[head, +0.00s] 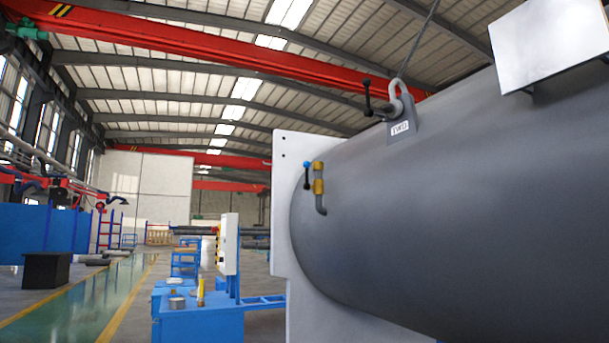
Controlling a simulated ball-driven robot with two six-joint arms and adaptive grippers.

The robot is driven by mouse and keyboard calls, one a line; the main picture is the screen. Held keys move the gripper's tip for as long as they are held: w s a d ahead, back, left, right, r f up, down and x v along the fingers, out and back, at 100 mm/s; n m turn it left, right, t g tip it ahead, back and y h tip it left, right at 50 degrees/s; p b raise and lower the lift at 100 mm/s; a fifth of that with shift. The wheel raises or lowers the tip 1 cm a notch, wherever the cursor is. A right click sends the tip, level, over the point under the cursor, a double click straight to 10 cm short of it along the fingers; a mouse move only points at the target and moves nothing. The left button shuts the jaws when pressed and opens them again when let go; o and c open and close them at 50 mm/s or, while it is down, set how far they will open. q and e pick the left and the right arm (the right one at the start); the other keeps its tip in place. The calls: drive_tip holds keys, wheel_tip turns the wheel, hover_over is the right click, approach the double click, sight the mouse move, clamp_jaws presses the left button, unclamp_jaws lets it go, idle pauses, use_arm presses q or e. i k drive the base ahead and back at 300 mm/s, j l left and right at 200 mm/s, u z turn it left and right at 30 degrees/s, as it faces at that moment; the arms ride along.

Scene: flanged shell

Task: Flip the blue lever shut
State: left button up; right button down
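A small blue lever (307,174) stands roughly upright beside a brass valve (318,178) on the end of the large grey shell (430,210). The valve sits on a short grey elbow pipe (321,205) that comes out of the shell. The lever is small in the picture, and its exact angle to the valve body is hard to tell. Neither of my grippers shows in the head view.
A white flange plate (282,210) stands at the shell's left end. A lifting lug (400,125) with a shackle, a black-knobbed handle (367,95) and a cable is above the valve. A blue bench (198,322) with a white panel (228,243) stands at lower left. Green floor (75,305) lies open further left.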

sight(306, 164)
drive_tip(key=i+j, duration=0.3)
drive_tip(key=i, duration=0.2)
drive_tip(key=i+j, duration=0.3)
drive_tip(key=i, duration=0.25)
drive_tip(key=i+j, duration=0.35)
drive_tip(key=i, duration=0.15)
drive_tip(key=i+j, duration=0.3)
drive_tip(key=i, duration=0.25)
drive_tip(key=l+z, duration=0.05)
